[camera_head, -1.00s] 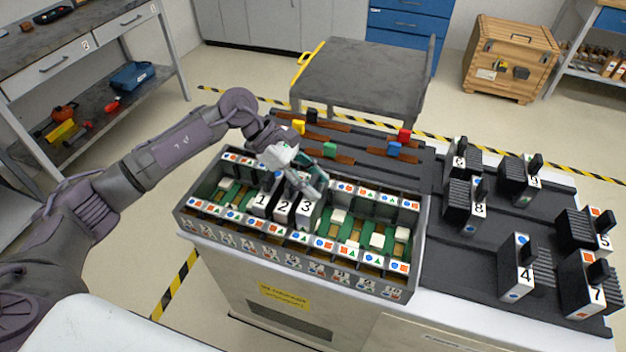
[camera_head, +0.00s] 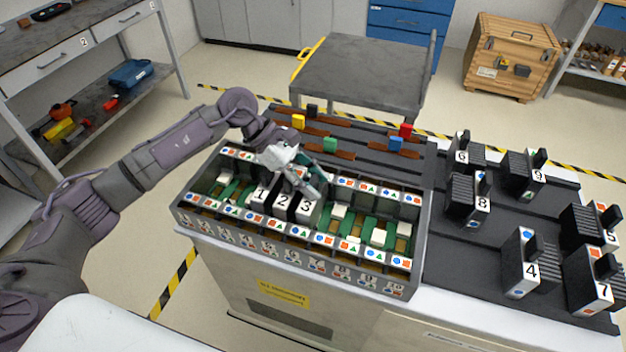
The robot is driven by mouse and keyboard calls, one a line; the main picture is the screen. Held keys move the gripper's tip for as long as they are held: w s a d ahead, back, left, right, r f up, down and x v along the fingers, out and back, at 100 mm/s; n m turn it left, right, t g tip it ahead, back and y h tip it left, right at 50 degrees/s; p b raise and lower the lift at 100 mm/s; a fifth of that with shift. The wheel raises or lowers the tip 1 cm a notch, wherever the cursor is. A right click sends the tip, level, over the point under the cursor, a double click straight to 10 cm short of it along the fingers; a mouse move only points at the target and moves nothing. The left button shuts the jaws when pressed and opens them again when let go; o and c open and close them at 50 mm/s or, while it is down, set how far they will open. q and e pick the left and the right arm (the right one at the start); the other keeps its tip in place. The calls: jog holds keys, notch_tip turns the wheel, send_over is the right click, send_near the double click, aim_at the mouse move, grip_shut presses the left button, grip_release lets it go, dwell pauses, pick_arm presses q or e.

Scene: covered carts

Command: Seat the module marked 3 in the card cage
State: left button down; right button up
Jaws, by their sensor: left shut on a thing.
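The card cage (camera_head: 365,285) stands on the cart's front left part, with symbol labels along both long rails. The module marked 3 (camera_head: 306,208) is upright in the cage, just right of the modules marked 2 (camera_head: 284,201) and 1 (camera_head: 262,193). Its numbered top is about level with theirs. My left gripper (camera_head: 312,190) reaches in over the cage from behind and is shut on module 3. The gripper and the cage's front wall hide its lower part and its slot, so I cannot see its contact below. My right gripper is not in view.
Several other modules, among them 4 (camera_head: 530,270) and 7 (camera_head: 601,292), stand on the dark rack to the right. The cage's right half holds pale connectors.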

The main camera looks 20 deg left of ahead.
pick_arm(q)
jog(key=c, duration=0.6)
grip_release()
jog(key=shift+a, duration=0.1)
jog(key=v, duration=1.2)
